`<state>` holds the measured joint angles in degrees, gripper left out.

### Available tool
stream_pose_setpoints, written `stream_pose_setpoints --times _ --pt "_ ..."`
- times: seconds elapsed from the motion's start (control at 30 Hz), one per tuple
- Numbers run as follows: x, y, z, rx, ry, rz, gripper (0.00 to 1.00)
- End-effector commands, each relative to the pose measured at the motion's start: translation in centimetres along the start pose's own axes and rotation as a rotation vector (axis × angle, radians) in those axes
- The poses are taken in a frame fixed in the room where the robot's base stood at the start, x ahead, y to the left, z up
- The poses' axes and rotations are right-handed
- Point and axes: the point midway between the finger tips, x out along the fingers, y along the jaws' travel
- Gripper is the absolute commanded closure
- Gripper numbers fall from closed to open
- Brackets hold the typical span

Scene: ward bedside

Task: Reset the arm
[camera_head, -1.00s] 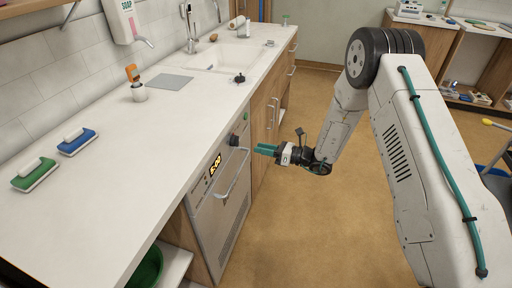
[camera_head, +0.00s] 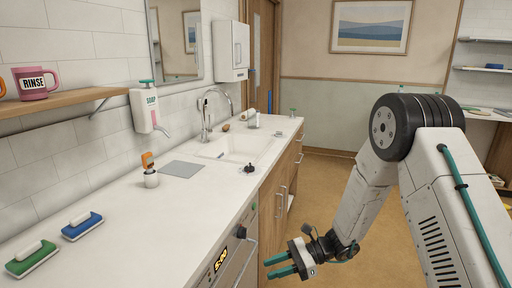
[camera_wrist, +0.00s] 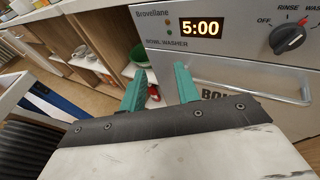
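My gripper (camera_head: 280,268) is low in the head view, to the right of the bowl washer (camera_head: 232,268). Its two teal fingers are apart with nothing between them. In the wrist view my gripper (camera_wrist: 160,86) also shows the gap between its fingers. The bowl washer front (camera_wrist: 158,42) fills the upper right there, with a lit 5:00 display (camera_wrist: 201,28), a dark knob (camera_wrist: 288,40) and a bar handle (camera_wrist: 255,92). The fingers appear in front of the washer; I cannot tell the exact distance.
Open floor (camera_head: 320,185) lies right of the cabinets.

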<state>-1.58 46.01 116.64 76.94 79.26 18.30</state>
Motion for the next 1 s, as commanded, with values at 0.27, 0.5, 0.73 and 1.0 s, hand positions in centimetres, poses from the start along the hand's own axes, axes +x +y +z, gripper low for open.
stream_pose_setpoints --times 0.27,0.5,0.73,1.0 --pt "-4.3 8.9 7.3 -0.369 0.218 0.312 0.68" --pt "-9.1 16.1 11.4 -0.654 0.421 0.546 0.68" --pt "-13.8 21.9 14.2 -0.881 0.632 0.734 0.68" --pt "-18.6 27.6 16.8 -1.076 0.904 0.888 0.68"
